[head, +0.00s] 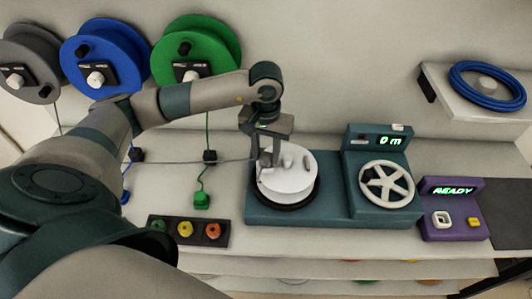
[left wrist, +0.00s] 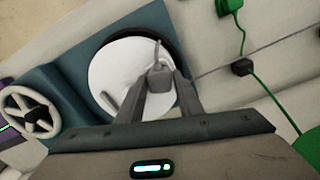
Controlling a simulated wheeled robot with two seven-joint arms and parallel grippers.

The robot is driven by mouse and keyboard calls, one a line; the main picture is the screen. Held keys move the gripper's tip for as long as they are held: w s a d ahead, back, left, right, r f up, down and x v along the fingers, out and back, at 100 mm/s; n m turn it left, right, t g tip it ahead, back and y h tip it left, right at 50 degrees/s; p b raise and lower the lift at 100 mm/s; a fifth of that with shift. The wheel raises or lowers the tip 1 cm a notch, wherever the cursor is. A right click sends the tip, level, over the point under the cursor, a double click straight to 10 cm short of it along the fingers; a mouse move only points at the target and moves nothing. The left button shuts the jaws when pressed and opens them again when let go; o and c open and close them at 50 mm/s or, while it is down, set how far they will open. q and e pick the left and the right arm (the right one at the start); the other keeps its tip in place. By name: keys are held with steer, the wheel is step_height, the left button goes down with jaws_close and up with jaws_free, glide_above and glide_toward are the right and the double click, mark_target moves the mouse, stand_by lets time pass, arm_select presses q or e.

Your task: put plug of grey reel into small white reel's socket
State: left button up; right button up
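The grey reel (head: 32,62) hangs on the wall at the far left. Its thin grey cable runs through black guides (head: 137,155) to my left gripper (head: 268,160). The small white reel (head: 290,178) lies flat on a black disc on the teal machine, also seen in the left wrist view (left wrist: 120,65). My left gripper points down over the white reel's upper left part, its fingers closed around the grey plug (left wrist: 160,78). Whether the plug touches the reel or sits in a socket cannot be told; the socket is not clearly visible. My right gripper is out of view.
Blue (head: 100,55) and green (head: 195,50) reels hang beside the grey one. A green plug (head: 202,200) lies on the table. The teal machine has a handwheel (head: 386,186) and a "0 m" display (head: 390,141). A purple box (head: 452,208) reads READY.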

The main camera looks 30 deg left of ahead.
mark_target(266, 156)
arm_select(q)
steer(key=shift+o, duration=0.8)
steer(key=shift+r, duration=0.1)
steer(key=shift+r+p, duration=0.25)
steer(key=shift+p, duration=0.2)
step_height(266, 156, up, 12)
steer(key=b, duration=0.5)
